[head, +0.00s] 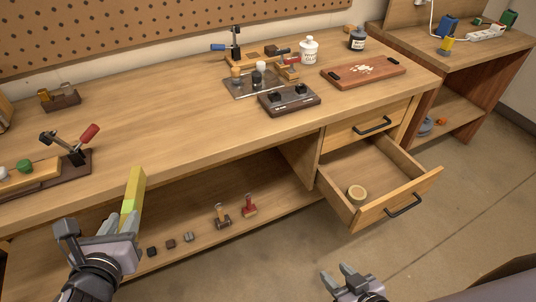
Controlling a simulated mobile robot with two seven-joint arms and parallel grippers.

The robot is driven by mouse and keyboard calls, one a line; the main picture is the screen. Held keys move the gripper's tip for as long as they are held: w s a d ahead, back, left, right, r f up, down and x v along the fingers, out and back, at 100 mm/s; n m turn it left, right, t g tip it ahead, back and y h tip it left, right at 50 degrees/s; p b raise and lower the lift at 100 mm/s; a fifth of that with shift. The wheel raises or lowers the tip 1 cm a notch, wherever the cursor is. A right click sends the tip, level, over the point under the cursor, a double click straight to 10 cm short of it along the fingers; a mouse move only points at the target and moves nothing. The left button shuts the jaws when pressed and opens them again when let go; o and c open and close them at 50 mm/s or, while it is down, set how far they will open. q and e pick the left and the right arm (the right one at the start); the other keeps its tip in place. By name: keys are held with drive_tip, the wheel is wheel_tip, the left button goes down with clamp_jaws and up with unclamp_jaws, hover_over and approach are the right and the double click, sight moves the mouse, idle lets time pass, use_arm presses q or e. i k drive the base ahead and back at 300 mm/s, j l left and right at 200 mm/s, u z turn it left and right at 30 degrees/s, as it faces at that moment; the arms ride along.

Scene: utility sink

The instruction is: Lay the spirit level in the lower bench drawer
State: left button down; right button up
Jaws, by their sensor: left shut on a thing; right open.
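The spirit level (133,188) is a yellow-green bar, held upright and tilted in front of the workbench edge at the left. My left gripper (118,228) is shut on its lower part, and the fingers hide some of it. The lower bench drawer (400,196) is pulled out at the right, with a black handle on its front. My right gripper (342,277) is open and empty, low in front of the drawer.
The upper drawer (350,128) above is shut. The bench top (180,120) carries a clamp, a dark control box (290,99), jars and a tray (363,72). Small tools and blocks stand on the lower shelf (190,210). Open floor lies in front of the drawer.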

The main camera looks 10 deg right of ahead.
sight(356, 176)
drive_tip(key=i+l, duration=0.1)
drive_tip(key=l, duration=0.55)
drive_tip(key=l+u, duration=0.1)
drive_tip(key=l, duration=0.6)
drive_tip(key=l+u, duration=0.1)
drive_tip(key=l, duration=0.45)
drive_tip(key=l+u, duration=0.1)
drive_tip(key=l, duration=0.5)
drive_tip(key=l+u, duration=0.15)
drive_tip(key=l, duration=0.45)
drive_tip(key=l+u, duration=0.1)
drive_tip(key=l, duration=0.45)
drive_tip(key=l+u, duration=0.1)
drive_tip(key=l, duration=0.5)
drive_tip(key=k+l+u, duration=0.1)
drive_tip(key=l, duration=0.45)
drive_tip(key=k+l+u, duration=0.15)
drive_tip(key=l, duration=0.4)
